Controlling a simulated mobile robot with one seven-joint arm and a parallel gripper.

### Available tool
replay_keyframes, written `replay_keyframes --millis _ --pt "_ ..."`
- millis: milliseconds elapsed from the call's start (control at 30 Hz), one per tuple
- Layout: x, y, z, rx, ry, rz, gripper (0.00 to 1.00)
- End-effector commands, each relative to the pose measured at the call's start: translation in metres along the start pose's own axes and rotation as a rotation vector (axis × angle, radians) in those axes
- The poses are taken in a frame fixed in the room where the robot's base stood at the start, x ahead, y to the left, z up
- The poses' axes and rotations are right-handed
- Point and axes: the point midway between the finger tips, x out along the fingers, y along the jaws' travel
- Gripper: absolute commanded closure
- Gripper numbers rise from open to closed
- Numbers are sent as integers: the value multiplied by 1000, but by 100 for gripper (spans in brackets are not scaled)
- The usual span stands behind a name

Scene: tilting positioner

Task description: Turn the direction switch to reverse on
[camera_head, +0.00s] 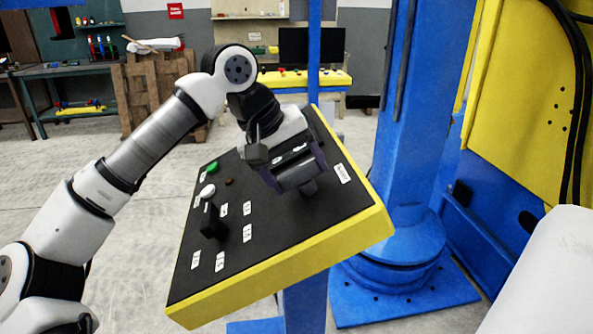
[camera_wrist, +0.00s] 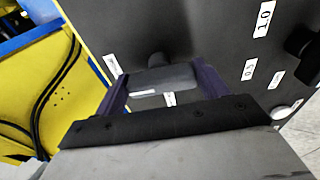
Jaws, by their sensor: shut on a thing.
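The direction switch (camera_wrist: 165,79) appears in the wrist view as a dark bar-shaped handle with a white line, on the black panel face. My gripper (camera_wrist: 162,90) has its two purple fingers at either end of this handle and is shut on it. In the head view my gripper (camera_head: 297,172) is at the upper right part of the tilted control panel (camera_head: 270,250), hiding most of the switch. A short dark piece sticks out just beyond the handle. White labels lie beside it, too small to read, so I cannot tell the switch's position.
A black knob (camera_head: 213,221) with white labels around it stands left on the panel, near a green button (camera_head: 211,168) and a white button (camera_head: 207,191). A blue column (camera_head: 415,130) and yellow machine body (camera_head: 535,95) stand close on the right. Open floor lies left.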

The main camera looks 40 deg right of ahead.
Motion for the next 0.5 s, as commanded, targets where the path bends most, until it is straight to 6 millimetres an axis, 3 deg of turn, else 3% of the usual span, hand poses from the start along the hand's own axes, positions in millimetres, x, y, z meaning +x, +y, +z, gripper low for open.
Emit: replay_keyframes --millis 367,400,500 --pt "-1 0 0 6 2 1 50" --pt "-1 0 0 6 2 1 22" --pt "-1 0 0 6 2 1 9"
